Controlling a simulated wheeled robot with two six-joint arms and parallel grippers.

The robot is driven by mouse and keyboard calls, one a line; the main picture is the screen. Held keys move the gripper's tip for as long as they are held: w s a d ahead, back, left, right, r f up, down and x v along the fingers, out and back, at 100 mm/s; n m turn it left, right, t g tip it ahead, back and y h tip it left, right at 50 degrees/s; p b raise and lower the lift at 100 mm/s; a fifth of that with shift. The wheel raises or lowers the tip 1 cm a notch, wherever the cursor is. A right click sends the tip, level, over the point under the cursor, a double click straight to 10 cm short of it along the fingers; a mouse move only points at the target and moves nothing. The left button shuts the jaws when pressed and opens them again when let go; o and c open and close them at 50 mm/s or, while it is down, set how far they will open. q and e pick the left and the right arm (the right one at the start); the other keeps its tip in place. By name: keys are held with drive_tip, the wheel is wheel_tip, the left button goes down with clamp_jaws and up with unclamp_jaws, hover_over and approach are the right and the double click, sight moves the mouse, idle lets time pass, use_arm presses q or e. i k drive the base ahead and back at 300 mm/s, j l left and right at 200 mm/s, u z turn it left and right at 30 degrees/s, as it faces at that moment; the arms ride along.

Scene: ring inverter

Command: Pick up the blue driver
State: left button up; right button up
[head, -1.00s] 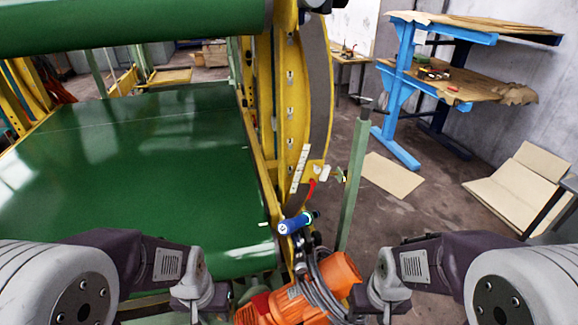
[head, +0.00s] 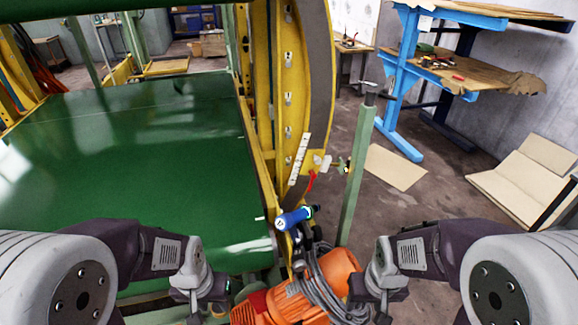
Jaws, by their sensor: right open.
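The blue driver (head: 293,218) lies tilted at the lower middle, just right of the green belt's near corner. It rests at the top of an orange motor (head: 330,275) and grey cables, and its dark end points right. My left gripper (head: 207,292) is low and to the left of the driver, apart from it; its fingertips are too hidden to tell its opening. My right gripper (head: 385,294) is low and to the right, beside the orange motor, open and apart from the driver.
A wide green belt (head: 130,165) fills the left. A yellow curved frame (head: 290,90) rises behind the driver, and a green post (head: 357,170) stands right of it. A blue rack (head: 408,75) and cardboard (head: 396,167) lie farther right.

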sight(283, 222)
drive_tip(key=l+u, duration=0.25)
drive_tip(key=u, duration=0.15)
drive_tip(key=l+u, duration=0.25)
drive_tip(key=u, duration=0.15)
drive_tip(key=l+u, duration=0.5)
drive_tip(key=u, duration=0.25)
